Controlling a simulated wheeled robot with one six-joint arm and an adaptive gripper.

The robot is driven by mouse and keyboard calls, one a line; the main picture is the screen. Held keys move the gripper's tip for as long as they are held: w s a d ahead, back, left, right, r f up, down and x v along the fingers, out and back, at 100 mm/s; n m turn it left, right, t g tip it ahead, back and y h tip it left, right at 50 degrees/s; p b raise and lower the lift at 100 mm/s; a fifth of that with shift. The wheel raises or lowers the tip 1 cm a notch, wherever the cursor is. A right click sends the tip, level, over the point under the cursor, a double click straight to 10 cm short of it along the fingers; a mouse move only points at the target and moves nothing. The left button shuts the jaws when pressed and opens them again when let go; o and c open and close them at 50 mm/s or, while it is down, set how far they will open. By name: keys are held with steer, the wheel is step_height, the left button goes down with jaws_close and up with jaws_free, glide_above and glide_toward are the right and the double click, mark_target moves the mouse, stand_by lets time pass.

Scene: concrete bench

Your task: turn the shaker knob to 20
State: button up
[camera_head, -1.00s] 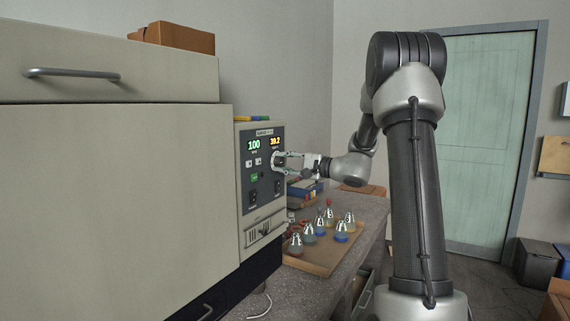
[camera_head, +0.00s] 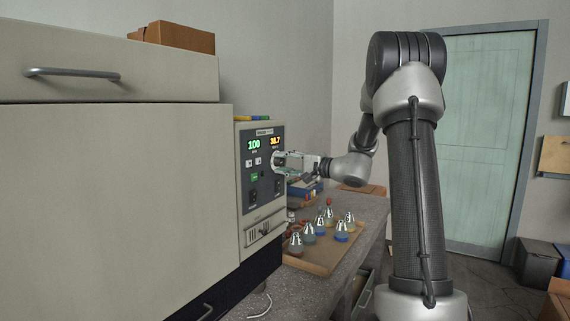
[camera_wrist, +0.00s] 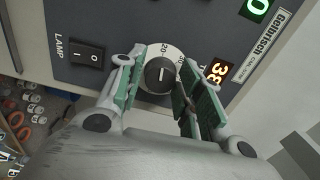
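The shaker's knob (camera_wrist: 160,75) is a dark round knob with a white pointer line on a white dial. In the wrist view its pointer lies between the dial's 20 and 30 marks. My gripper (camera_wrist: 160,68) straddles the knob with one green-padded finger on each side. A strip of white dial shows between the knob and the fingers, so it looks open. In the head view my gripper (camera_head: 279,160) is at the front panel (camera_head: 262,205) and hides the knob. The orange display (camera_head: 275,141) reads about 38.7 and the green display (camera_head: 254,145) reads 100.
A lamp switch (camera_wrist: 88,53) is beside the knob in the wrist view. Several flasks (camera_head: 341,232) stand on a brown board (camera_head: 318,267) on the bench below my gripper. The large shaker cabinet (camera_head: 120,200) fills the left.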

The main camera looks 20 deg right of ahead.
steer(key=shift+o, duration=0.8)
steer(key=v, duration=1.2)
